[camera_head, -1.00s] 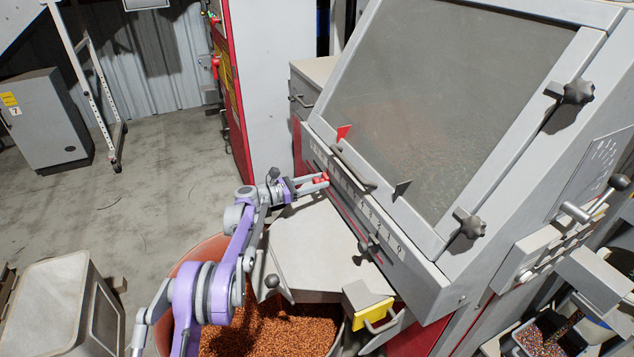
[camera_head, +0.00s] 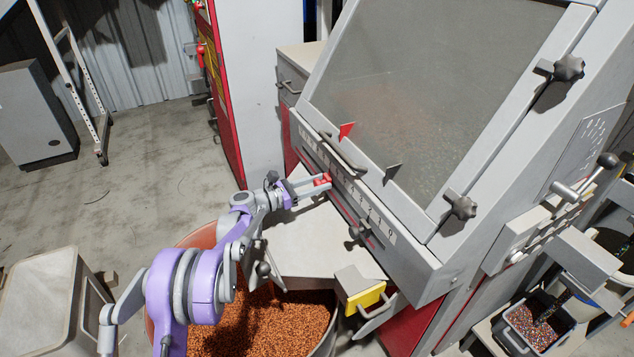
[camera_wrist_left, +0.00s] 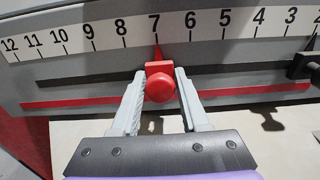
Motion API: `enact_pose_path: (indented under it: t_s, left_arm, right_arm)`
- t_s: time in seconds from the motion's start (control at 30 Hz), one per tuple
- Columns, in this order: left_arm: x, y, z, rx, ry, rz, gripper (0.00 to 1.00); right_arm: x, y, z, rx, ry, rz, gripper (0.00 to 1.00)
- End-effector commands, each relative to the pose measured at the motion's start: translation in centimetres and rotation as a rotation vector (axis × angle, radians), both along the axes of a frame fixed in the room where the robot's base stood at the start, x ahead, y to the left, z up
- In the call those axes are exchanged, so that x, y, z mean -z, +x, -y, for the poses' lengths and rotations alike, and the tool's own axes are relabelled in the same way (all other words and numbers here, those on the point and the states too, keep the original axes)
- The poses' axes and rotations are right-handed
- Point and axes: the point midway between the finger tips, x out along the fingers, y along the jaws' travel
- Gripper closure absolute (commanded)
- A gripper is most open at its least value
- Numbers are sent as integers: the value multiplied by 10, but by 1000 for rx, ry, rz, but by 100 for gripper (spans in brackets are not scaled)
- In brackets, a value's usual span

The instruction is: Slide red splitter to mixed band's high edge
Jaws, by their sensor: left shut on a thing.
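The red splitter (camera_wrist_left: 160,82) is a red block with a round knob and a pointer on the numbered scale (camera_wrist_left: 230,22). In the left wrist view its pointer stands at about 7. My left gripper (camera_wrist_left: 160,98) is shut on the splitter, with one finger on each side of the knob. In the head view the splitter (camera_head: 325,179) and my left gripper (camera_head: 319,183) are at the front edge of the grey machine, over the slot. The mixed band cannot be made out clearly through the dusty window (camera_head: 430,75). My right gripper is not in view.
A second, dark knob (camera_head: 360,232) sits further right on the slot; it also shows in the left wrist view (camera_wrist_left: 304,66). A pale chute (camera_head: 300,245) lies below the slot, above a tub of orange granules (camera_head: 270,325). A yellow handled block (camera_head: 366,298) is at its right.

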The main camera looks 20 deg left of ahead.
Motion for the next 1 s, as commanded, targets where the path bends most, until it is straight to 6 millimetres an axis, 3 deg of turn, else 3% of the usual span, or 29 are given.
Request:
enact_pose_path:
  t_s: [0.03, 0.17, 0.53, 1.0]
  left_arm:
    - [2, -2, 5, 14, 2, -2, 52]
    - [2, -2, 4, 13, 2, -2, 29]
    - [1, -7, -4, 7, 1, -1, 29]
    - [1, -71, -60, 8, 1, -1, 29]
  right_arm:
    - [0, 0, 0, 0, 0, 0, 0]
    - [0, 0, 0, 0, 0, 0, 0]
    - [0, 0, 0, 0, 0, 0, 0]
    - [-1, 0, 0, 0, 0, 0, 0]
